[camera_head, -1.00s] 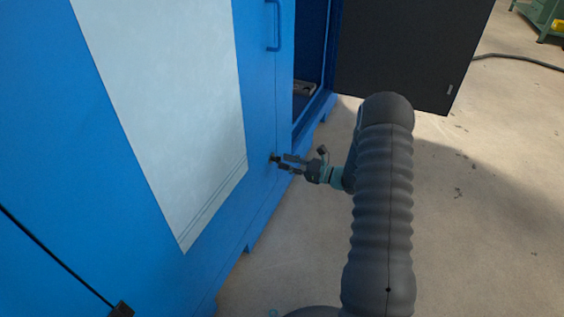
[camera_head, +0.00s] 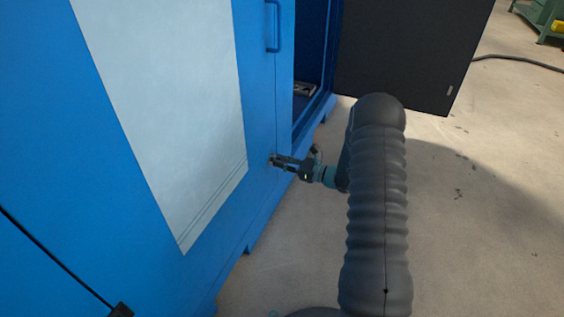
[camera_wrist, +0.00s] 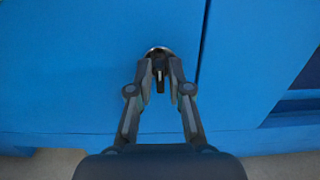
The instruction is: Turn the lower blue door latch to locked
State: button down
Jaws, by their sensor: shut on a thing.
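The lower door latch is a small dark knob on a round metal base (camera_wrist: 158,53), set low on the blue door (camera_wrist: 70,70) near its right edge. In the wrist view its dark grip (camera_wrist: 160,82) points downward between my fingers. My gripper (camera_wrist: 160,68) is shut on the latch, with one finger on each side. In the head view my gripper (camera_head: 274,160) reaches the door's lower right part from the right, and its fingers hide most of the latch there.
A blue handle (camera_head: 273,26) is higher on the same door. To the right the cabinet is open, with a dark door panel (camera_head: 405,50) swung out. The concrete floor (camera_head: 480,210) at the right is clear. A dark hose (camera_head: 515,57) lies at the far right.

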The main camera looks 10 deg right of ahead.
jog(key=shift+r, duration=0.1)
jog(key=shift+w+d+f+m+p, duration=0.15)
jog(key=shift+m+p, duration=2)
jog(key=shift+m, duration=2.3)
jog(key=shift+a+f+m+p, duration=0.1)
jog(key=shift+m+p, duration=2)
jog(key=shift+m, duration=2.35)
jog(key=c, duration=1.3)
grip_release()
jog(key=shift+o, duration=0.2)
jog(key=shift+d, duration=0.1)
